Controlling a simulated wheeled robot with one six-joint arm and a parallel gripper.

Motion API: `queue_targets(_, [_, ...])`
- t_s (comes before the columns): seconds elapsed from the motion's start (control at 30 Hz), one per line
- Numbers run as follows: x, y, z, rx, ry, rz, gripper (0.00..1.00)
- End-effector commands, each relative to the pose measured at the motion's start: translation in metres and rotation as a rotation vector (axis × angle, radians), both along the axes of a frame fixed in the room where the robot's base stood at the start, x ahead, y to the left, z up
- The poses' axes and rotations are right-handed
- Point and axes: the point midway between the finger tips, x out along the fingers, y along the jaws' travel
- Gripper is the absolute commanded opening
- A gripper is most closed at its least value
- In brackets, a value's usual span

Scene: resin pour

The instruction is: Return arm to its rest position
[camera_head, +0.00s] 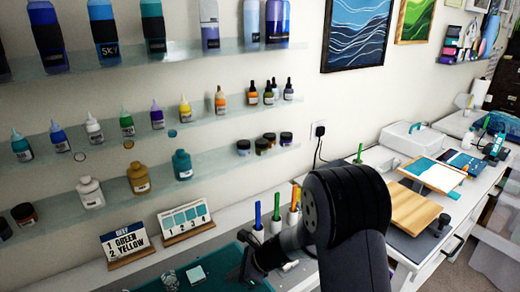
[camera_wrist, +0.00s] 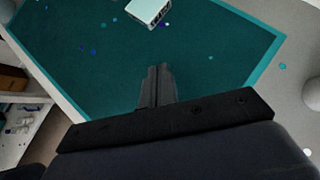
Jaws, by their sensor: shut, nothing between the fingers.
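My arm rises from the bottom of the head view and bends down to the left at a large black joint. My gripper (camera_head: 240,274) is low over the teal mat (camera_head: 225,262) at the bottom of the head view. In the wrist view the gripper (camera_wrist: 159,72) has its two fingers together, with nothing between them, pointing over the teal mat (camera_wrist: 95,70). A small white-and-teal block (camera_wrist: 148,10) lies on the mat beyond the fingertips, apart from them. My arm hides part of the counter behind it.
Upright pens in white holders (camera_head: 276,218) stand close behind my gripper. A wooden board (camera_head: 414,208) lies right of my arm. Glass shelves (camera_head: 115,130) with several bottles hang above.

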Motion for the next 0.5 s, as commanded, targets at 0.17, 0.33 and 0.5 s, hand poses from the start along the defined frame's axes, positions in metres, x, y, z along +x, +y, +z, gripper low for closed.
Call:
queue_targets(0.17, [-0.004, -0.037, 0.001, 0.0, 0.002, -0.005, 0.0])
queue_targets(0.33, [-0.008, -0.07, 0.002, 0.0, 0.001, -0.004, 0.0])
queue_targets(0.5, [-0.012, -0.102, 0.002, 0.001, 0.003, -0.005, 0.0])
